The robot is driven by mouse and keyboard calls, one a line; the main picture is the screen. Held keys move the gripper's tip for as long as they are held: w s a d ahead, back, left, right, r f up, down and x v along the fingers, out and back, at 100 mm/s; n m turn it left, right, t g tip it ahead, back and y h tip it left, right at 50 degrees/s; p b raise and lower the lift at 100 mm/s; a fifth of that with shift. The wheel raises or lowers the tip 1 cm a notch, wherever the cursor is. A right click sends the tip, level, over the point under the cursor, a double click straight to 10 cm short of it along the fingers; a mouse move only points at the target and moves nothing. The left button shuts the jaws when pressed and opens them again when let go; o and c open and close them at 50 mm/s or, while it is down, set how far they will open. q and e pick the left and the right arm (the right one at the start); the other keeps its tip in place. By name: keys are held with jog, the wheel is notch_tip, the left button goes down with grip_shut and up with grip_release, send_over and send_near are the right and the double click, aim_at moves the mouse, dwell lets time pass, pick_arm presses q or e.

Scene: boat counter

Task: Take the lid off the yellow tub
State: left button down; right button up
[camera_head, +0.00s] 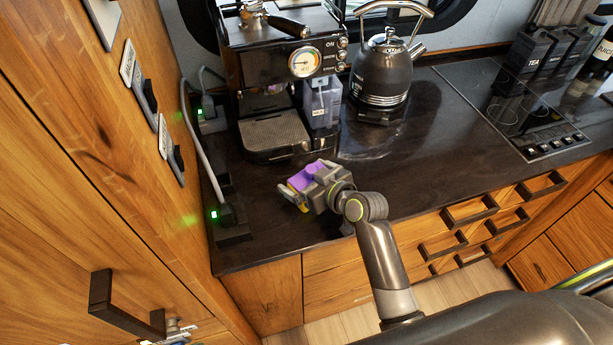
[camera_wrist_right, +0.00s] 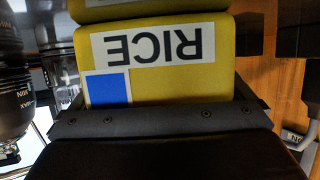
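The yellow tub (camera_wrist_right: 165,88) fills the middle of the right wrist view, with a "RICE" label upside down and a blue square on its side. In the head view its purple lid (camera_head: 303,177) shows among the jaws of my right gripper (camera_head: 306,192), above the near left part of the counter. Only a sliver of yellow shows below there; the gripper hides the rest of the tub. The fingers are on both sides of the tub and lid; whether they press on them I cannot tell. My left gripper is not in view.
A coffee machine (camera_head: 275,65) stands behind the gripper, and a dark kettle (camera_head: 382,70) behind and right. Sockets with a cable (camera_head: 203,150) are on the left. A hob (camera_head: 510,105) and dark canisters (camera_head: 527,47) are at the right. The counter (camera_head: 430,140) is clear between.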

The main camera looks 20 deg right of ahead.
jog(key=shift+r, duration=0.15)
jog(key=shift+s+d+r, duration=0.15)
jog(key=shift+s+d, duration=0.1)
jog(key=shift+s, duration=0.2)
jog(key=b+v, duration=0.1)
jog(key=v, duration=0.9)
jog(key=shift+s+d+r+b, duration=0.15)
jog(key=shift+s+r+b, duration=0.05)
jog(key=shift+s+b, duration=0.15)
jog(key=s+b, duration=0.2)
jog(key=s+d+b, duration=0.1)
jog(key=s+b, duration=0.1)
jog(key=b, duration=0.1)
jog(key=shift+d+f, duration=0.1)
jog(key=shift+d, duration=0.1)
jog(key=x, duration=0.8)
jog(key=shift+w+a+p, duration=0.1)
jog(key=shift+w+p, duration=0.1)
jog(key=shift+p, duration=0.1)
jog(key=shift+w+a+f, duration=0.1)
jog(key=shift+w+a, duration=0.05)
jog(key=shift+w, duration=0.3)
jog(key=shift+w+a+f+p, duration=0.1)
jog(key=shift+w+a+p, duration=0.15)
jog(key=shift+w, duration=0.2)
jog(key=shift+p+x, duration=0.5)
jog(key=shift+x, duration=1.55)
jog(key=shift+d, duration=0.15)
